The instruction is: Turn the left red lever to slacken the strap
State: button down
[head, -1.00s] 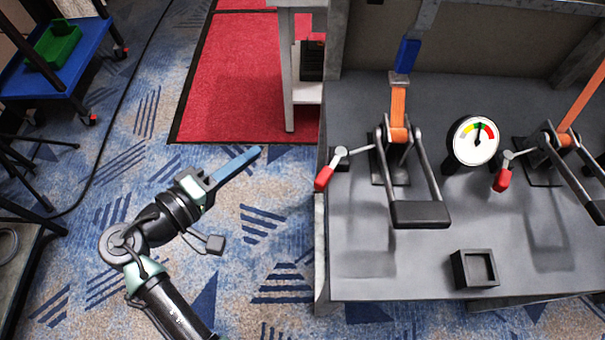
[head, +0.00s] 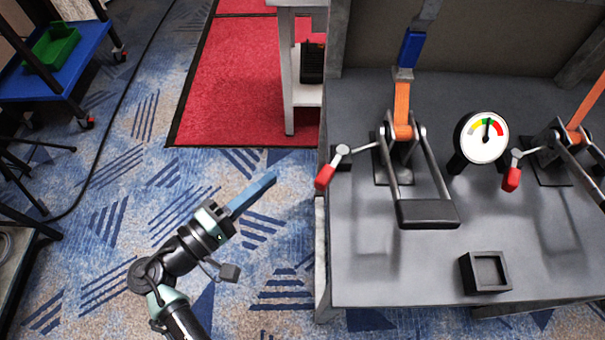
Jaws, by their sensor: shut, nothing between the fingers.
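The left red lever (head: 326,176) has a red grip at the end of a short metal arm, at the left edge of the grey bench, pointing down-left. It joins the left ratchet with its black handle (head: 428,214). An orange strap (head: 402,102) runs up from this ratchet to a blue piece (head: 411,48). The round gauge (head: 484,137) has its needle pointing up near the green band. My gripper (head: 272,177), with blue fingers, is shut and empty over the carpet, left of the bench and apart from the lever, pointing up-right.
A second red lever (head: 512,178) and ratchet stand at the right. A small black square tray (head: 486,272) lies at the bench (head: 390,275) front. A blue cart (head: 50,73) with a green bin (head: 52,46) stands far left.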

aim_at(333, 166)
jog(key=w+d, duration=0.1)
jog(key=d, duration=0.6)
jog(key=shift+w+p, duration=0.3)
